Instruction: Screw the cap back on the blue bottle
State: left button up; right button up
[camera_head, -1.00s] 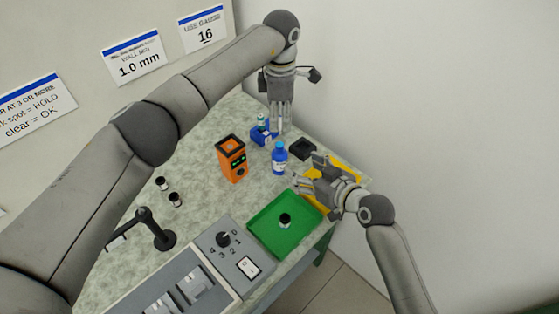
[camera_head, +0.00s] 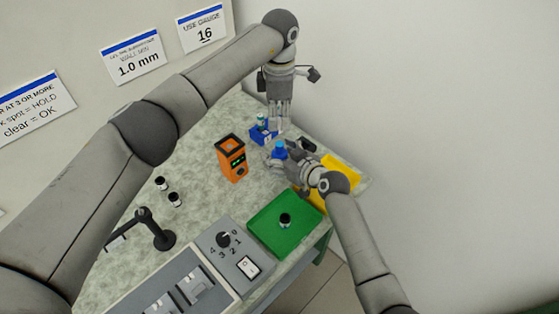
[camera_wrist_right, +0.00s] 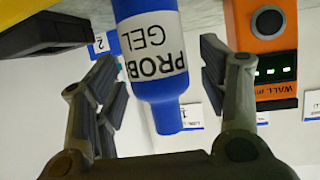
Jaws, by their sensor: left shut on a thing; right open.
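The blue bottle (camera_head: 280,147) stands upright on the bench, with a white "PROBE GEL" label. It appears upside down in the right wrist view (camera_wrist_right: 150,85), its narrow blue neck showing no separate cap. My right gripper (camera_head: 287,156) is open, its fingers on both sides of the bottle; the wrist view (camera_wrist_right: 160,60) shows gaps between fingers and bottle. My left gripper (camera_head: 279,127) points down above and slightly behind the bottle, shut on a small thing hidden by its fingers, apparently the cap.
A blue holder (camera_head: 262,137) with a small vial is just left of my left gripper. An orange wall gauge (camera_head: 231,160) stands left of the bottle. A green tray (camera_head: 265,228) holding one dark-capped vial lies in front. A yellow tray (camera_head: 345,170) and dark block (camera_head: 307,144) are at right.

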grip_shut()
pick_arm(q)
send_over(279, 144)
jog(key=shift+f, duration=2.5)
jog(key=shift+f, duration=0.9)
jog(key=shift+f, duration=0.6)
